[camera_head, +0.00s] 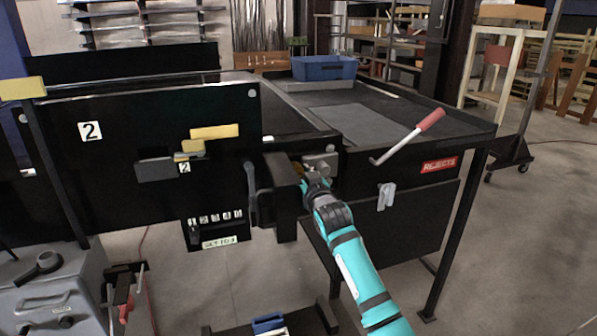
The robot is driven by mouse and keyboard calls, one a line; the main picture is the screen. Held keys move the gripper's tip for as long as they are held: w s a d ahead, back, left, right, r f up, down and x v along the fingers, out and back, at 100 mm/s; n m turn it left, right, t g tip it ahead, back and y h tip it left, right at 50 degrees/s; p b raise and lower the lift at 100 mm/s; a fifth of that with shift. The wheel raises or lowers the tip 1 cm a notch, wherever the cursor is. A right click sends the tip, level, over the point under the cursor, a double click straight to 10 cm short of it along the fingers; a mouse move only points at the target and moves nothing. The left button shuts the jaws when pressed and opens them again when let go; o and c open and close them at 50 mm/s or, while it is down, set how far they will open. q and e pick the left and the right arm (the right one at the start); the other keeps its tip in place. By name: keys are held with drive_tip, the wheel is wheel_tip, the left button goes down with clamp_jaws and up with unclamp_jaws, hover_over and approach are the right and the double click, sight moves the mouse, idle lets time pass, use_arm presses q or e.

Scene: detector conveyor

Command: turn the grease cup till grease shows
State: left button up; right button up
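My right gripper (314,184) is at the end of the teal arm, against the end of the conveyor frame. It is beside a grey metal fitting (322,159) and a small brass-coloured piece (298,170), which may be the grease cup. The gripper covers part of this spot, so I cannot tell whether its fingers are closed on the cup. No grease can be made out at this size. My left gripper is not in view.
A black block (283,196) stands just left of the gripper. A blue bin (324,68) stands behind. The floor at far right is mostly clear.

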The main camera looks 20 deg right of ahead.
drive_tip(key=m+p, duration=0.1)
drive_tip(key=m, duration=0.3)
drive_tip(key=shift+r+p, duration=0.1)
drive_tip(key=shift+p, duration=0.3)
drive_tip(key=shift+d+m+p, duration=0.15)
drive_tip(key=shift+m+p, duration=0.4)
drive_tip(key=shift+m, duration=0.85)
drive_tip(key=o, duration=1.2)
drive_tip(key=shift+c, duration=0.2)
